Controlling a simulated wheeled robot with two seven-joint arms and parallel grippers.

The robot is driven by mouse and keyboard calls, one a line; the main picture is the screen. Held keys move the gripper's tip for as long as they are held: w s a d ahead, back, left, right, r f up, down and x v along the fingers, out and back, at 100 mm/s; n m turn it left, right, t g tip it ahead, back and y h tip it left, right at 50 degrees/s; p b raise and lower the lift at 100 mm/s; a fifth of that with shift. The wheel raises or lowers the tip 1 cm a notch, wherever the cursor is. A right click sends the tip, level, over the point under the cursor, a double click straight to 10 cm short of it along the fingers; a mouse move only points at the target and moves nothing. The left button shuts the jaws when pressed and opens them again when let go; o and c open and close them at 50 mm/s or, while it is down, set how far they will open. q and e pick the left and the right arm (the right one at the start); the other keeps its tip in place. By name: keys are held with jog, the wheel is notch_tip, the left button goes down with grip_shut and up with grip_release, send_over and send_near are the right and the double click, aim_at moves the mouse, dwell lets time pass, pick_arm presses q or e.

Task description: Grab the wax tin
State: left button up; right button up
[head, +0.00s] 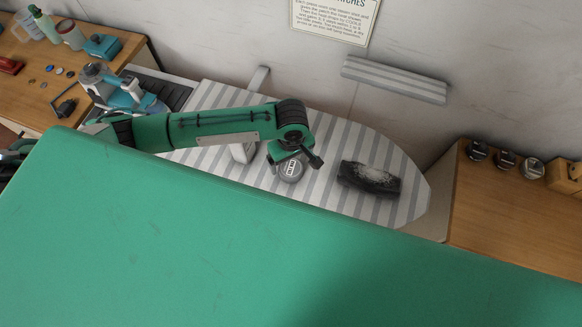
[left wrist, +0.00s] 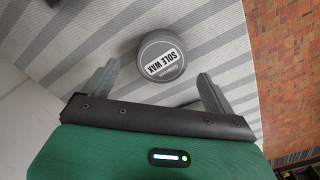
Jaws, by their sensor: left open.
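The wax tin is a round grey tin with a white "SOLE WAX" label in the left wrist view (left wrist: 161,58). In the head view the tin (head: 290,171) lies on the grey-striped ironing board (head: 340,135), just below my left gripper (head: 296,160). In the left wrist view my left gripper (left wrist: 158,78) is open and empty. Its two fingers stand on either side of the tin's near part, with a gap on each side, and most of the tin lies beyond the fingertips. My right gripper is not in view.
A dark brush-like block (head: 369,179) lies on the board right of the tin. A light grey upright piece (head: 243,152) stands left of it. A steam iron (head: 128,92) is at the board's left end. Several small jars (head: 506,160) stand on the right-hand wooden counter.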

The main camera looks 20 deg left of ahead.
aim_at(291, 168)
pick_arm(q)
jog(key=f+p, duration=0.2)
jog(key=f, duration=0.2)
jog(key=shift+s, duration=0.2)
jog(key=shift+f, duration=0.4)
jog(key=shift+c, duration=0.2)
jog(key=c, duration=1.1)
